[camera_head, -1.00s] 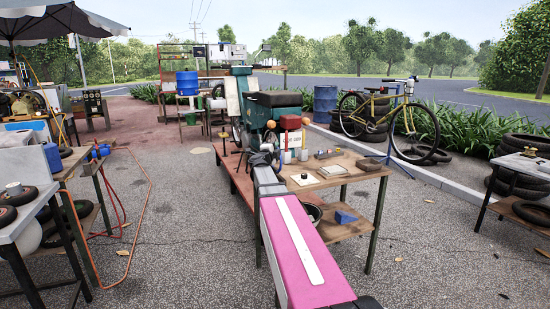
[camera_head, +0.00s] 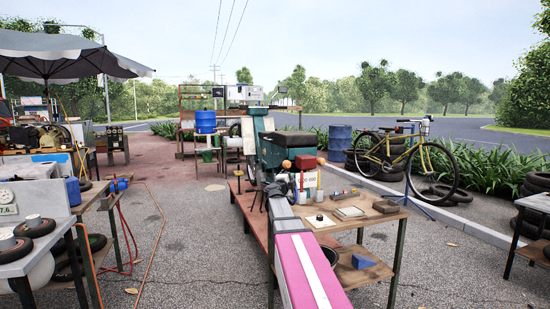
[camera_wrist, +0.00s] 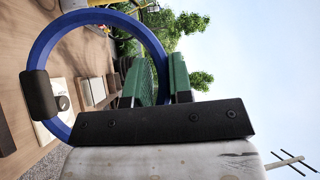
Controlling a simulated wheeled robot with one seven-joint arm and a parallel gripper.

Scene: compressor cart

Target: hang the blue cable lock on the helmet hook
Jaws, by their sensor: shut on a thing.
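The blue cable lock (camera_wrist: 36,55) is a blue ring with a black lock body, large at the left of the wrist view. My gripper (camera_wrist: 160,62) has two green-and-dark fingers, which are shut on the ring's right side. The ring hangs out to the left of the fingers, over the blurred workbench behind. In the head view my pink arm reaches forward to the green scooter (camera_head: 272,145), beside the bench. The gripper and the lock are too small or hidden to make out there. I cannot pick out the helmet hook in either view.
A wooden workbench (camera_head: 375,218) with small boxes and bottles stands close to the right of my arm. A blue wedge (camera_head: 362,262) lies on its lower shelf. A yellow bicycle (camera_head: 405,160) stands behind. Open pavement (camera_head: 195,230) lies to the left, before a bench with wheels.

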